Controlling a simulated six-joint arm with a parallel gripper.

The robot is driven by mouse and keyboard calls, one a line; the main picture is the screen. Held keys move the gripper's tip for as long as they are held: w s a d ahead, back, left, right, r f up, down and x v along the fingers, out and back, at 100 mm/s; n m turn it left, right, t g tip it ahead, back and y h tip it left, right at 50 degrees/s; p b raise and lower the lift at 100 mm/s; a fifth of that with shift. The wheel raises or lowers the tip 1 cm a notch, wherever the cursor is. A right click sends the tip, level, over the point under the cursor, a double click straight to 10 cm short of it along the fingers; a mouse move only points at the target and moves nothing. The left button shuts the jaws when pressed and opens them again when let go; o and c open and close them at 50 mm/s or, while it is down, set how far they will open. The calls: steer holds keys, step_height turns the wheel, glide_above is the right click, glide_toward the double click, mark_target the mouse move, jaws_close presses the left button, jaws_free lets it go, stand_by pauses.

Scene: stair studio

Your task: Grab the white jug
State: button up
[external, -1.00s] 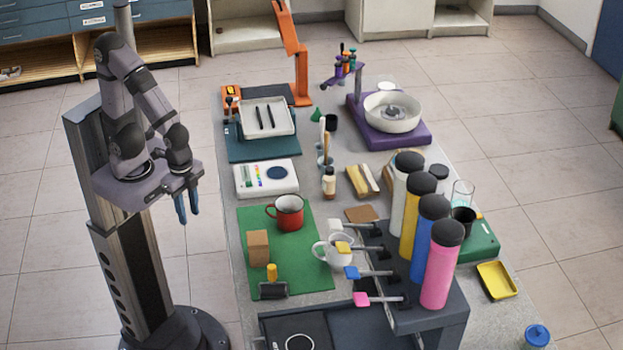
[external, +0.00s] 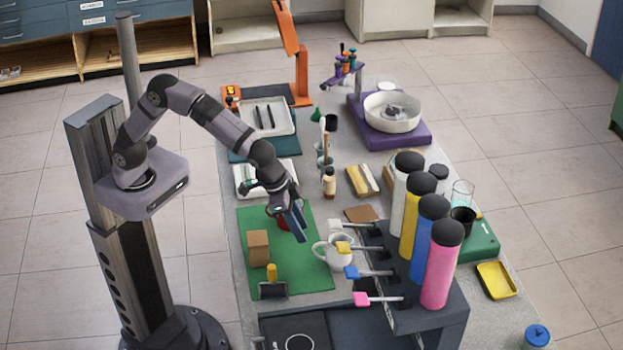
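The white jug (external: 341,257) stands upright at the right edge of the green mat, with its handle on the left side. The lever with the yellow tip (external: 344,247) overlaps its upper part in this view. My gripper (external: 298,238) points down, above and to the upper left of the jug, apart from it. Its blue fingers overlap each other in this view, so the gap between them cannot be made out. The red mug (external: 283,222) is mostly hidden behind my gripper.
The dispenser with white, yellow, blue and pink bottles (external: 441,265) stands right of the jug, its levers reaching toward it. A brown block (external: 258,248) and a yellow-handled roller (external: 272,274) are on the green mat (external: 307,282). Bare mat lies left of the jug.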

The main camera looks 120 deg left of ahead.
mark_target(318, 244)
steer(key=shift+w+a+f+p, duration=0.45)
steer(key=shift+w+f, duration=0.25)
steer(key=shift+f, duration=0.45)
steer(key=shift+w+a+f+p, duration=0.45)
steer(key=shift+w+f, duration=0.25)
steer(key=shift+f, duration=0.4)
steer(key=shift+w+a+f+p, duration=0.45)
steer(key=shift+w+f, duration=0.25)
steer(key=shift+f, duration=0.45)
jaws_close()
